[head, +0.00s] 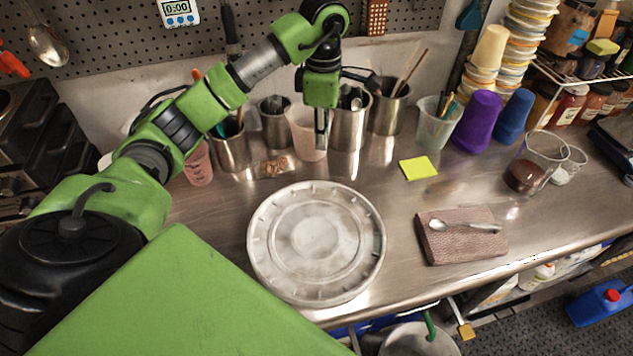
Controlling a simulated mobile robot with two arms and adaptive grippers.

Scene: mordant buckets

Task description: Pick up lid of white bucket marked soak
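A round, pale grey-white lid (316,243) with a ribbed rim and stained concentric rings lies flat, top up, at the front middle of the steel counter. I cannot tell whether it sits on a bucket or on the counter itself, and no "soak" marking shows. My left gripper (322,143) points down above the back of the counter, beyond the lid and apart from it, in front of the metal canisters. Its fingers show as one narrow strip, so their opening is unclear; nothing is seen in them. My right gripper is not in view.
Metal canisters of tools (350,120) and plastic cups stand along the back. A yellow note (418,169) and a folded brown cloth (462,238) with a spoon (470,227) lie right of the lid. An open pail (418,340) shows below the counter's front edge.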

